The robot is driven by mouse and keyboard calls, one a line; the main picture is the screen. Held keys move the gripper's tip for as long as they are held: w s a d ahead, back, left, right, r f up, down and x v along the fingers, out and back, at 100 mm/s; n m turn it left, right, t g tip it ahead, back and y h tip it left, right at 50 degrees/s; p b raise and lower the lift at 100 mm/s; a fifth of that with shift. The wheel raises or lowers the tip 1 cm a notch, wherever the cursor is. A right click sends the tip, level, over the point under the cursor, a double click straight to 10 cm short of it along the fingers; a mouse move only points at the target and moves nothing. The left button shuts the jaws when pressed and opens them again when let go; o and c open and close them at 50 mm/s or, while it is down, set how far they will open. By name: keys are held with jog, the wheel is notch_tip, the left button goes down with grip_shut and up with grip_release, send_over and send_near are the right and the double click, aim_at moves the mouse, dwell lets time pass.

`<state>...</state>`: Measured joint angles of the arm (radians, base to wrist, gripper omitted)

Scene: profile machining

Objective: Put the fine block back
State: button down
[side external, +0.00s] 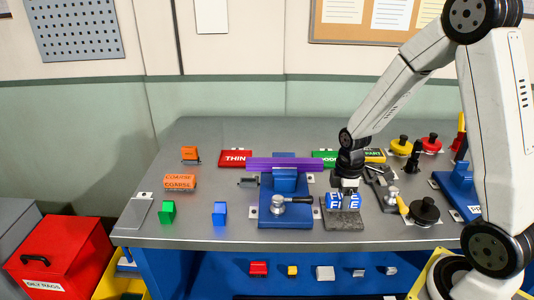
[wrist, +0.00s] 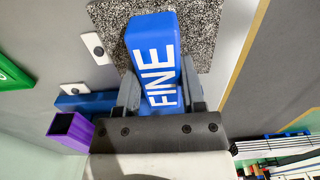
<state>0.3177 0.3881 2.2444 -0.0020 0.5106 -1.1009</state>
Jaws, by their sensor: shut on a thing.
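The fine block (side external: 343,201) is blue with white FINE lettering. It is at the granular grey pad (side external: 343,220) near the bench's front edge; I cannot tell whether it touches the pad. My gripper (side external: 346,188) comes down from above and is shut on it. In the wrist view the fine block (wrist: 152,50) sits between the two fingers of my gripper (wrist: 160,95), with the speckled pad (wrist: 200,30) behind it. The block's lower end is hidden by the gripper.
A blue vise (side external: 284,200) with a purple profile (side external: 290,164) stands left of the pad. The orange coarse block (side external: 180,183) and green (side external: 167,211) and blue (side external: 219,212) pieces lie further left. A black knob (side external: 425,211) is to the right. Bare bench lies between the left pieces.

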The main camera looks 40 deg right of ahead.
jog(key=shift+f, duration=0.55)
jog(key=shift+f, duration=0.1)
jog(key=shift+c, duration=1)
grip_release()
notch_tip(320, 180, up, 12)
jog(key=shift+a, duration=0.15)
dwell(0.4)
jog(key=s+a+f+m+t, duration=0.2)
jog(key=s+a+f+m, duration=0.2)
jog(key=a+m, duration=0.5)
jog(key=shift+a+f+t, duration=0.3)
jog(key=shift+a+f, duration=0.35)
jog(key=shift+f, duration=0.05)
